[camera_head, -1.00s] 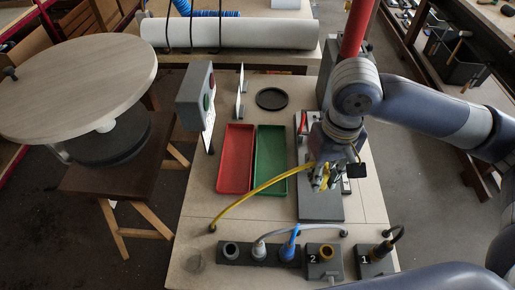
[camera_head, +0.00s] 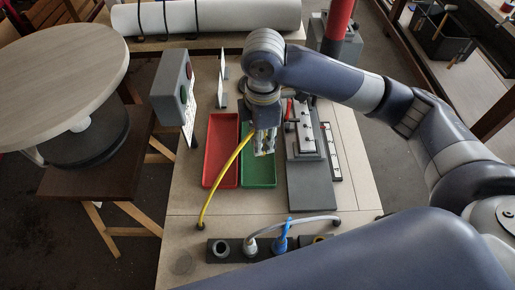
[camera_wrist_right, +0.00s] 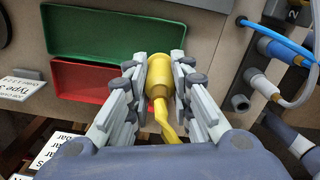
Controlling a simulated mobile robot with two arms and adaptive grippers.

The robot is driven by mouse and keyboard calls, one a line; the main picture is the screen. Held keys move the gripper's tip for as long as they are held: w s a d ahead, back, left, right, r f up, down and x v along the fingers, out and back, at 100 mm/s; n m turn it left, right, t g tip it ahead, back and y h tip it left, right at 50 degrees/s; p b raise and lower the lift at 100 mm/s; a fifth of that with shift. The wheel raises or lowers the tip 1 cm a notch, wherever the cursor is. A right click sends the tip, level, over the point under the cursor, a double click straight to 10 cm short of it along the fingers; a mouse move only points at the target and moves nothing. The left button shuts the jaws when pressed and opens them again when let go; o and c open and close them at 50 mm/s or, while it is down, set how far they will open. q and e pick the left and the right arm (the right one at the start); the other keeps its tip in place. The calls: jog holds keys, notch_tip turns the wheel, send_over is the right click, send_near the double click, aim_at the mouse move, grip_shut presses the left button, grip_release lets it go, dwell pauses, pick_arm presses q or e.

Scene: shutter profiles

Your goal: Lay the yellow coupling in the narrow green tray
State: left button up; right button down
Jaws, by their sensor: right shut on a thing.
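My right gripper (camera_head: 264,148) is shut on the yellow coupling (camera_wrist_right: 159,77), which sits between its fingers in the right wrist view. In the head view the fingers mostly hide the coupling. They appear over the narrow green tray (camera_head: 259,177); the height above it is hard to tell. The green tray also shows in the right wrist view (camera_wrist_right: 115,32) and looks empty where visible. A yellow cable (camera_head: 224,171) runs from the coupling down to the table's front left. My left gripper is not in view.
A red tray (camera_head: 220,160) lies left of the green one, looking empty. A grey control box (camera_head: 172,88) stands further left. A dark socket strip (camera_head: 235,250) with grey and blue plugs lies in front. A grey fixture (camera_head: 311,185) lies right of the trays.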

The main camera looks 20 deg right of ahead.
jog(key=shift+w+a+f+n, duration=0.15)
jog(key=shift+a+f+n, duration=0.05)
jog(key=shift+n, duration=0.35)
jog(key=shift+w+a+f+n, duration=0.1)
jog(key=shift+a+f+n, duration=0.1)
jog(key=shift+n, duration=0.35)
jog(key=shift+f, duration=0.25)
send_over(258, 174)
notch_tip(258, 174, down, 10)
jog(key=shift+r+p, duration=0.25)
jog(key=shift+p, duration=0.1)
jog(key=c, duration=1.4)
grip_release()
jog(key=shift+f, duration=0.1)
notch_tip(258, 174, up, 12)
jog(key=shift+a+r+b, duration=0.1)
jog(key=shift+r+b, duration=0.05)
jog(key=shift+b, duration=0.4)
jog(key=shift+s, duration=0.15)
